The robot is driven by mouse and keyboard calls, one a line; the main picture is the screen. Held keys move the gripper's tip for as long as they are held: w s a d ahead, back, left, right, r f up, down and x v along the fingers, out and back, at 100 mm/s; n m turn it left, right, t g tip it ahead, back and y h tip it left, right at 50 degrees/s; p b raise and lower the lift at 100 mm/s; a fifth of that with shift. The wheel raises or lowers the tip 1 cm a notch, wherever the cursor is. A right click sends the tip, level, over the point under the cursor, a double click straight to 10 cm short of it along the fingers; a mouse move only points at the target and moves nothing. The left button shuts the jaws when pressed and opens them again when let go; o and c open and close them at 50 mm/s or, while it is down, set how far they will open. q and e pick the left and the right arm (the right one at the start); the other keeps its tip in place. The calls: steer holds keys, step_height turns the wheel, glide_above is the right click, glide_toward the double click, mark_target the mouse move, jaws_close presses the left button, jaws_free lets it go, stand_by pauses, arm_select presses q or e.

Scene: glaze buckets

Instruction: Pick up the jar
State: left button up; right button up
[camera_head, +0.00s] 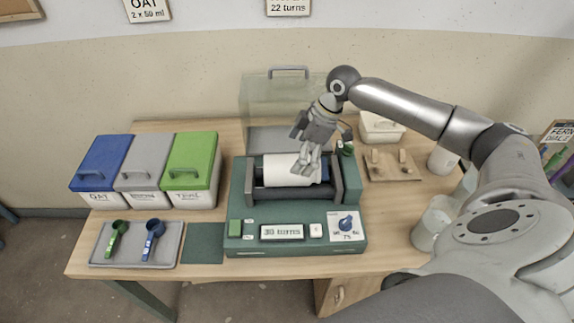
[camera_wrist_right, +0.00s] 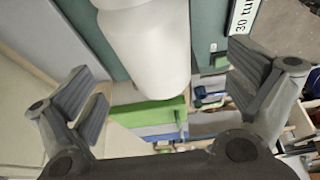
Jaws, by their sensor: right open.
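A white jar (camera_head: 279,170) lies on its side in the cradle of the green mill (camera_head: 290,218). A dark band shows near its right end. My right gripper (camera_head: 306,166) is above the right part of the jar and hides some of it. In the right wrist view the jar (camera_wrist_right: 150,52) lies ahead between the two spread fingers of the right gripper (camera_wrist_right: 165,82), with a gap on each side. The right gripper is open and empty. My left gripper is not in view.
A clear raised cover (camera_head: 268,100) stands behind the mill. Blue, grey and green lidded bins (camera_head: 190,165) are at the left, with a scoop tray (camera_head: 172,258) in front. A wooden board (camera_head: 390,172) and white containers (camera_head: 442,160) are at the right.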

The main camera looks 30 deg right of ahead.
mark_target(288, 166)
steer(key=shift+p+x, duration=0.35)
steer(key=shift+x, duration=0.9)
steer(key=x, duration=0.1)
steer(key=p+x, duration=0.1)
steer(key=x, duration=0.2)
steer(key=shift+w+d+f+p, duration=0.15)
steer(key=shift+w+f+p, duration=0.15)
steer(key=shift+w+p, duration=0.05)
steer(key=c, duration=0.4)
steer(key=shift+c, duration=1.1)
steer(key=c, duration=0.5)
steer(key=shift+w+r, duration=0.1)
steer(key=shift+r, duration=0.05)
steer(key=shift+c, duration=0.9)
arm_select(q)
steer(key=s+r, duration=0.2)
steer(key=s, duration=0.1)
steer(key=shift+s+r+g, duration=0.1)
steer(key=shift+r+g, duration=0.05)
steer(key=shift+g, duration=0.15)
